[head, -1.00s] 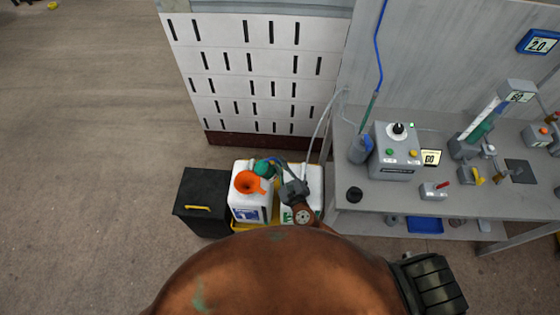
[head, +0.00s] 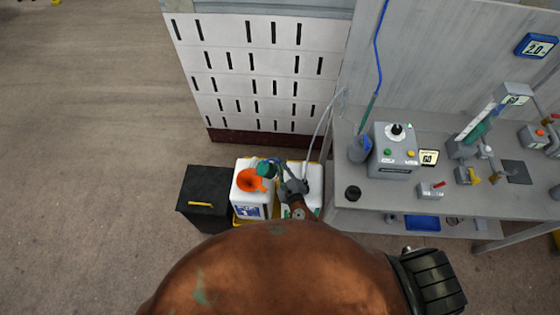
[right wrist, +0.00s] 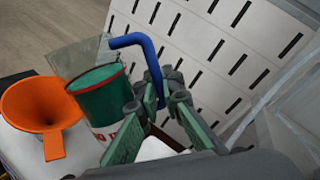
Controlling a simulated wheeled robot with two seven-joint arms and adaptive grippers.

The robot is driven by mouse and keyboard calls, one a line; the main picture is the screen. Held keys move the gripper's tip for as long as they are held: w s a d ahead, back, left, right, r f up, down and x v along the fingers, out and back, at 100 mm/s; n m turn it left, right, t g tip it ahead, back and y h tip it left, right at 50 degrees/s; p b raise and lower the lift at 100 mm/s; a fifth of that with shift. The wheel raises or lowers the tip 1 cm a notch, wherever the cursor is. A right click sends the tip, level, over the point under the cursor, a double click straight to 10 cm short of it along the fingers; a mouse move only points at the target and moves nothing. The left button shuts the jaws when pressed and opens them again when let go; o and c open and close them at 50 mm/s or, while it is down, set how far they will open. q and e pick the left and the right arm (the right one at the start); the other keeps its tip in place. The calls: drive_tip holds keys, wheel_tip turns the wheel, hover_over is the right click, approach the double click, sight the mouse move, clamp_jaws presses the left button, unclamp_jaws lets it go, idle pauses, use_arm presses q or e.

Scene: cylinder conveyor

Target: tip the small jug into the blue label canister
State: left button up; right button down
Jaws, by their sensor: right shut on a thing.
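The small jug (right wrist: 107,124) has a white body with red lettering, a green top and a blue handle. My right gripper (right wrist: 150,98) is shut on its handle. In the head view the jug (head: 265,169) is beside the orange funnel (head: 250,180), on its right. The funnel sits in the top of the white canister with the blue label (head: 247,212). The wrist view shows the funnel (right wrist: 44,104) left of the jug. I cannot tell how far the jug is tilted. No stream shows. My left gripper is not in view.
A second white canister (head: 314,196) stands right of the first, partly behind my right arm. A black box (head: 203,185) stands on the left. A slotted white panel (head: 260,85) is behind. A grey bench (head: 385,200) with instruments is on the right.

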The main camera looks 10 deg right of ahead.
sight(263, 160)
drive_tip(key=shift+a+r+n+h+p, duration=0.45)
drive_tip(key=shift+n+p, duration=0.75)
drive_tip(key=shift+p, duration=1.5)
drive_tip(key=shift+w+a+r+n+p, duration=0.1)
drive_tip(key=shift+a+r+n+p, duration=0.1)
drive_tip(key=shift+a+n+p, duration=0.75)
drive_tip(key=shift+a+n+g+h+p, duration=0.3)
drive_tip(key=shift+n+p, duration=0.15)
drive_tip(key=shift+p, duration=0.9)
drive_tip(key=shift+a+r+n+p, duration=0.7)
drive_tip(key=shift+a+r+p, duration=0.05)
drive_tip(key=shift+p, duration=0.75)
drive_tip(key=shift+w+a+r+n+h+p, duration=0.1)
drive_tip(key=shift+a+r+n+h+p, duration=0.1)
drive_tip(key=shift+a+r+n+p, duration=0.3)
drive_tip(key=shift+a+r+n+h+p, duration=0.1)
drive_tip(key=shift+a+n+h+p, duration=0.1)
drive_tip(key=shift+a+p, duration=0.35)
drive_tip(key=shift+d+f, duration=0.1)
drive_tip(key=shift+d, duration=0.05)
drive_tip(key=shift+d, duration=0.1)
